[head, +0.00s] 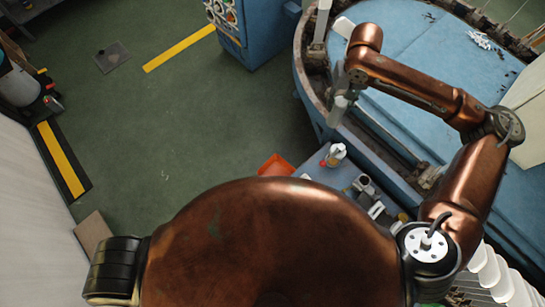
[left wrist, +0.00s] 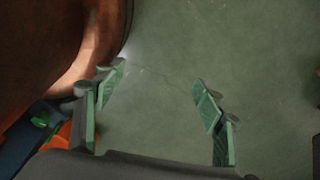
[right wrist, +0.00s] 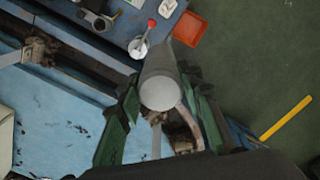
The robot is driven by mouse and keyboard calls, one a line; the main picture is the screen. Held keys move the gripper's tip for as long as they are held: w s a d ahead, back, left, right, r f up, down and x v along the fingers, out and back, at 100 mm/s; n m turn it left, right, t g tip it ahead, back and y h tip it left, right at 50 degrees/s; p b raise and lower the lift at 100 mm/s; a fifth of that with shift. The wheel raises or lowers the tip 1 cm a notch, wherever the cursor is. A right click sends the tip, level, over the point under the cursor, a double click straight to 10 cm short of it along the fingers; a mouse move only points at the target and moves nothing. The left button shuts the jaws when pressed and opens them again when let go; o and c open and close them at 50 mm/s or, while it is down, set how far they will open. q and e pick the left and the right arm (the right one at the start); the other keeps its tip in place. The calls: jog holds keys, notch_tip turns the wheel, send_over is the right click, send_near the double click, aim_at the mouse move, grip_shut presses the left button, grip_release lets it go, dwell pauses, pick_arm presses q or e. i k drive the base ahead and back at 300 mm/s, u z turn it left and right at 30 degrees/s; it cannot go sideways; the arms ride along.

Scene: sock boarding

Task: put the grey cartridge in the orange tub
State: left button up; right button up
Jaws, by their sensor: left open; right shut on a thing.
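The grey cartridge (right wrist: 160,92) is a smooth light-grey cylinder, held between the green-padded fingers of my right gripper (right wrist: 161,82) in the right wrist view. In the head view the right gripper (head: 350,82) hangs at the rim of the round blue machine, with the cartridge (head: 338,110) below it. The orange tub (head: 276,166) is partly hidden behind my body in the head view. In the right wrist view the tub (right wrist: 188,29) lies beyond the cartridge, apart from it; its inside looks empty. My left gripper (left wrist: 160,82) is open and empty above the green floor.
The round blue machine (head: 400,40) with upright posts fills the right side. Open green floor (head: 190,120) lies to the left.

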aim_at(276, 175)
jog(key=u, duration=2.25)
jog(key=i, duration=1.55)
jog(key=z, duration=2.75)
